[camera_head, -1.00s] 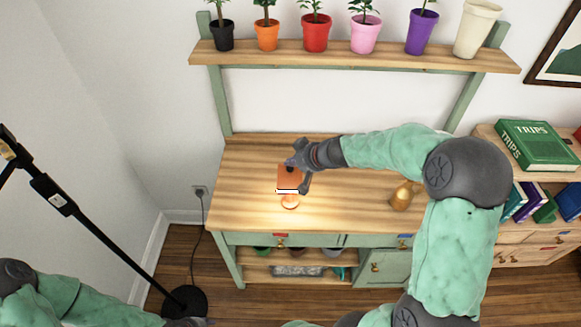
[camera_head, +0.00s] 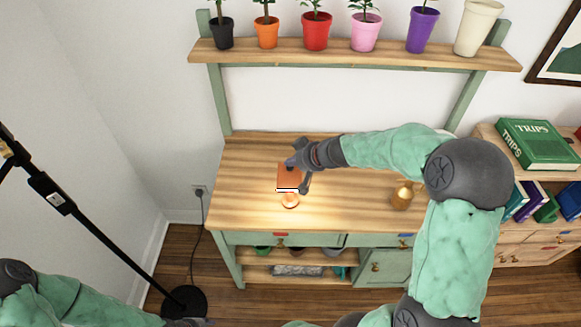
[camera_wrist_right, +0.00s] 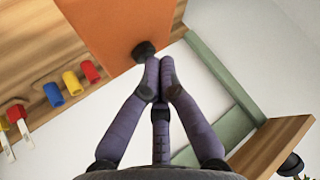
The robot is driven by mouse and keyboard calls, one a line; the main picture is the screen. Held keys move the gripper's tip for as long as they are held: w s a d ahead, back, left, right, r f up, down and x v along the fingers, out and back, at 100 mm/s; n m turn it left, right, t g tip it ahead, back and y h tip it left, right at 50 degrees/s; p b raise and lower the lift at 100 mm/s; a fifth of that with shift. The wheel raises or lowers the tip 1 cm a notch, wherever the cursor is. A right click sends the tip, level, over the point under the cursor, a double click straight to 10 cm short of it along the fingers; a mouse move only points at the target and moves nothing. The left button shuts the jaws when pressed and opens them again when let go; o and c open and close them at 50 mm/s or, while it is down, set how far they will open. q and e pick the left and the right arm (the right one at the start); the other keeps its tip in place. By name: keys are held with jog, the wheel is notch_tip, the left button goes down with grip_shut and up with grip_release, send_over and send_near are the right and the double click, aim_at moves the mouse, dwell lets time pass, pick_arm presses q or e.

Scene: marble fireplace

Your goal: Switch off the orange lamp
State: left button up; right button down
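My right gripper (camera_head: 293,164) is at the lamp's upper edge. In the wrist view its fingertips (camera_wrist_right: 160,66) are together with nothing between them, right beside the knob; I cannot tell whether they touch it. My left arm comes in at the lower left; its gripper (camera_head: 188,321) is mostly cut off by the bottom edge.
A gold, pear-shaped object (camera_head: 402,197) stands on the right of the tabletop (camera_head: 245,208). Potted plants line the shelf (camera_head: 350,57) above. A black stand (camera_head: 95,232) rises at left. Red, yellow and blue pieces (camera_wrist_right: 72,82) show in the wrist view.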

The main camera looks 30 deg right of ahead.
aim_at(292, 168)
jog(key=shift+f, duration=0.25)
jog(key=shift+r, duration=0.4)
dwell(0.3)
jog(key=shift+r, duration=0.1)
jog(key=shift+r+p, duration=1.9)
jog(key=shift+r, duration=1.05)
